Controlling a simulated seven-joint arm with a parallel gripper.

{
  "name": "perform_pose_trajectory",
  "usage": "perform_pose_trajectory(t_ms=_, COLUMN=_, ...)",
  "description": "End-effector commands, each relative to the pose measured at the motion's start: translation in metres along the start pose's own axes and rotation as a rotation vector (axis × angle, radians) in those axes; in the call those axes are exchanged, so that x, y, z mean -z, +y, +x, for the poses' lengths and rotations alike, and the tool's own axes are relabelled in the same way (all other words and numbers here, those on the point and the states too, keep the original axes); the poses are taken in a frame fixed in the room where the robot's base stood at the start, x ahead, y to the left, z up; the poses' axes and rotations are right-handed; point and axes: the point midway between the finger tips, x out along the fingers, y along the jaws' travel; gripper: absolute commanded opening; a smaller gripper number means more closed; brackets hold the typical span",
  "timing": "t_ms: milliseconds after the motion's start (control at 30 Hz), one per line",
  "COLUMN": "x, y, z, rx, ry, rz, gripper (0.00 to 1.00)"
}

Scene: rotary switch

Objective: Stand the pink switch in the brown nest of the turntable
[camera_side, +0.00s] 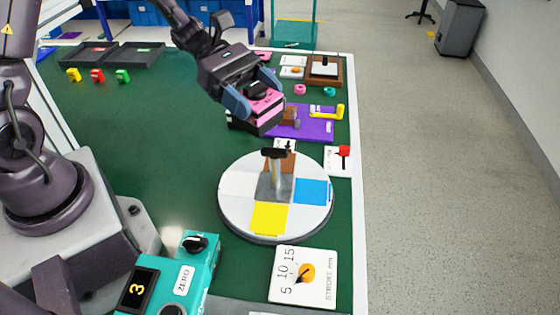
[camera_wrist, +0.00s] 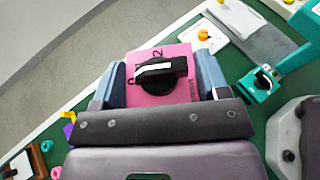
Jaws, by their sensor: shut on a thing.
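The pink switch (camera_side: 262,112) is a block with a black knob, held in the air between the blue fingers of my gripper (camera_side: 256,94). In the side view it appears tilted, above and behind the turntable. In the wrist view the pink switch (camera_wrist: 160,88) shows its knob face, and my gripper (camera_wrist: 160,80) is shut on it from both sides. The turntable (camera_side: 233,195) is a round white disc with yellow and blue patches. Its brown nest (camera_side: 290,162) is at the back, partly hidden by a central grey post with a black top. I do not see the turntable in the wrist view.
A purple plate (camera_side: 318,124) with a yellow lever (camera_side: 341,111) lies behind the turntable. A teal box (camera_side: 186,275) and a white stroke card (camera_side: 303,290) are in front. A red-knobbed white plate (camera_side: 337,161) is at the right edge.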

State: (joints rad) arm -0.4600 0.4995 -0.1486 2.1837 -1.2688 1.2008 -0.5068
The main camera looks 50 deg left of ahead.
Motion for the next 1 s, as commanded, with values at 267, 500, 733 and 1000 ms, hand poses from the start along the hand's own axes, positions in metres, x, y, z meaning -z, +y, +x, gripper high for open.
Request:
perform_pose_trajectory(t_ms=267, x=-0.029, y=0.047, z=-0.012, rx=-0.339, ry=-0.002, rz=-0.136, gripper=0.40)
perform_pose_trajectory(t_ms=500, x=-0.030, y=0.073, z=-0.021, rx=-0.513, ry=-0.003, rz=-0.221, gripper=0.40)
perform_pose_trajectory(t_ms=733, x=0.011, y=0.073, z=-0.004, rx=-0.509, ry=-0.002, rz=-0.218, gripper=0.40)
perform_pose_trajectory(t_ms=1000, x=0.053, y=0.073, z=0.014, rx=-0.509, ry=-0.003, rz=-0.214, gripper=0.40)
